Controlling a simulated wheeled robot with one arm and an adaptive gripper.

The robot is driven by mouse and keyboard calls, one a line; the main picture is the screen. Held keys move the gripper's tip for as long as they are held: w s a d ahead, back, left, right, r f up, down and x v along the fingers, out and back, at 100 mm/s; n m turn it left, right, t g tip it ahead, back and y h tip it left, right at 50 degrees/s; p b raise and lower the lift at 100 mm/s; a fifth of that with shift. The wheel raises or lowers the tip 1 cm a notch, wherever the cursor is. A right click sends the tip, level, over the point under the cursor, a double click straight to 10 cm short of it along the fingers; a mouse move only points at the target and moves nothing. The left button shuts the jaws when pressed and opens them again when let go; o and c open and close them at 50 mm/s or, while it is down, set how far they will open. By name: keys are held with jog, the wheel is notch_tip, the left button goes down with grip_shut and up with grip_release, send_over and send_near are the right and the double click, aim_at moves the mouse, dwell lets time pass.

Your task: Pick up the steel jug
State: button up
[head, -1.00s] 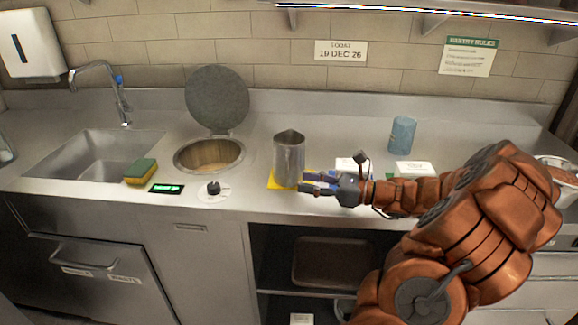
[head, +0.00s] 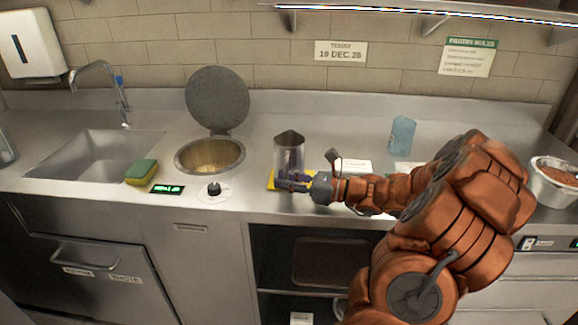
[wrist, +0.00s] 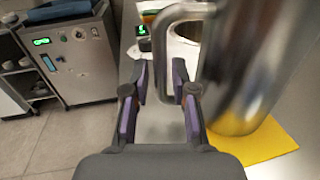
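The steel jug (head: 289,152) stands upright on a yellow mat (head: 271,182) near the counter's front edge. My gripper (head: 293,182) is at its front right side, low on the body, and hides part of its base in the head view. In the wrist view the jug (wrist: 243,65) fills the upper right, with its handle (wrist: 163,45) towards me. My gripper (wrist: 161,82) is open there, its purple-padded fingers apart on either side of the handle. I cannot see clear contact between the fingers and the handle.
Left of the jug are a round well (head: 210,158) with its lid (head: 217,99) raised, a knob (head: 214,189), a small green display (head: 166,189) and a sponge (head: 141,171). A blue cup (head: 402,135) stands behind my arm. A bowl (head: 553,190) is at the far right.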

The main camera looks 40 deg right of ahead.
grip_shut()
dwell(0.3)
jog(key=shift+r, duration=0.15)
jog(key=shift+r, duration=1.25)
jog(key=s+a+r+b, duration=0.2)
jog(key=s+a+b, duration=0.5)
jog(key=s+a, duration=0.3)
jog(key=shift+s+a, duration=0.2)
jog(key=shift+s, duration=0.75)
